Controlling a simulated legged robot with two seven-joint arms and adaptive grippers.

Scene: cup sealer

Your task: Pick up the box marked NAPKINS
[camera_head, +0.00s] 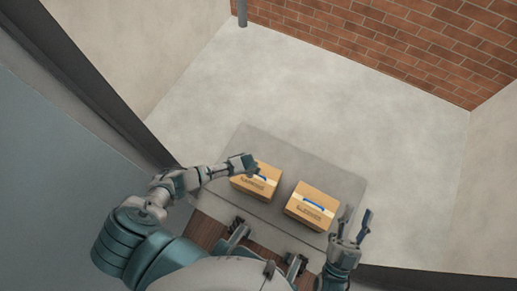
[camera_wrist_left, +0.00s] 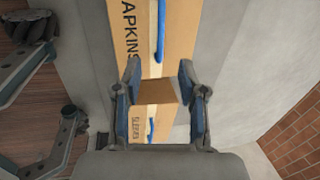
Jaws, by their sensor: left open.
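The box marked NAPKINS (camera_head: 262,187) is a tan carton with a pale tape band and a blue handle on top. It is the left of two cartons in the head view and is partly covered by my left gripper (camera_head: 245,164). In the left wrist view the box (camera_wrist_left: 128,42) shows part of its lettering, "APKINS", and the blue handle. My left gripper (camera_wrist_left: 160,75) is open there, its fingers apart over the box's end. I cannot tell whether they touch it. My right gripper (camera_head: 358,213) is open and empty, right of the other carton.
A brick wall (camera_head: 410,40) stands far back.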

